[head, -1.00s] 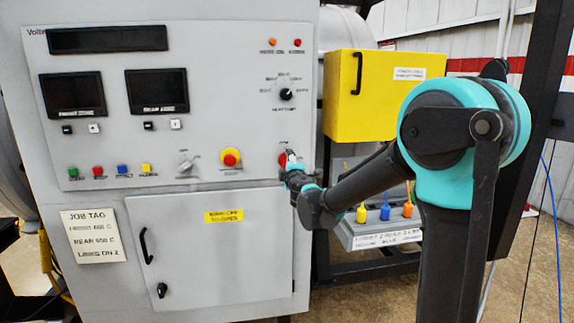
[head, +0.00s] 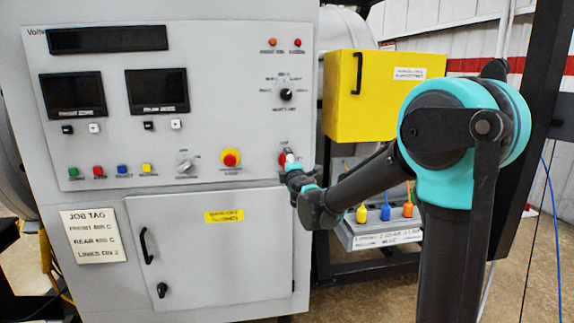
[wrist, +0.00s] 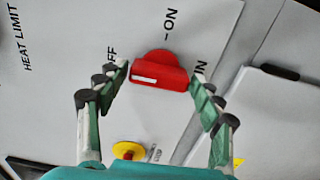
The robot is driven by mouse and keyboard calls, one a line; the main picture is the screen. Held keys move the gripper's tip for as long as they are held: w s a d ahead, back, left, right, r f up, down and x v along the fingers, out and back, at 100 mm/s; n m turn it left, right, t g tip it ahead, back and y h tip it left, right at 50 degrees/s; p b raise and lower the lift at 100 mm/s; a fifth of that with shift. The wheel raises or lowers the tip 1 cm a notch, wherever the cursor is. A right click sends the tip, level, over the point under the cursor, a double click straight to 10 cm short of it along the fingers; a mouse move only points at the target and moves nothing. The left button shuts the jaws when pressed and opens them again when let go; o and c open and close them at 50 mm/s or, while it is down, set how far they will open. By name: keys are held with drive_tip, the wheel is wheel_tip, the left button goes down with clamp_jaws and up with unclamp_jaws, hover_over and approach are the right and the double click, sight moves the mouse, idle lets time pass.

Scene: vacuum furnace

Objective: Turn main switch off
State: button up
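The main switch (wrist: 160,74) is a red rotary knob with a bar handle, in the middle of the wrist view. The white mark on its bar lies at the left end, toward the OFF label (wrist: 110,62). The ON label (wrist: 171,27) is above it. My gripper (wrist: 161,73) is open, with one green-padded fingertip just beyond each end of the bar. The gaps are very narrow; contact is hard to rule out. In the head view the main switch (head: 283,159) is partly hidden by my gripper (head: 291,164).
A red-and-yellow emergency button (head: 230,159) sits left of the switch, with a grey rotary knob (head: 184,165) beyond it. A cabinet door (head: 215,255) is below.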

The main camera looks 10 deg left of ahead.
drive_tip(key=shift+o, duration=0.7)
drive_tip(key=v, duration=1.2)
drive_tip(key=shift+d, duration=0.1)
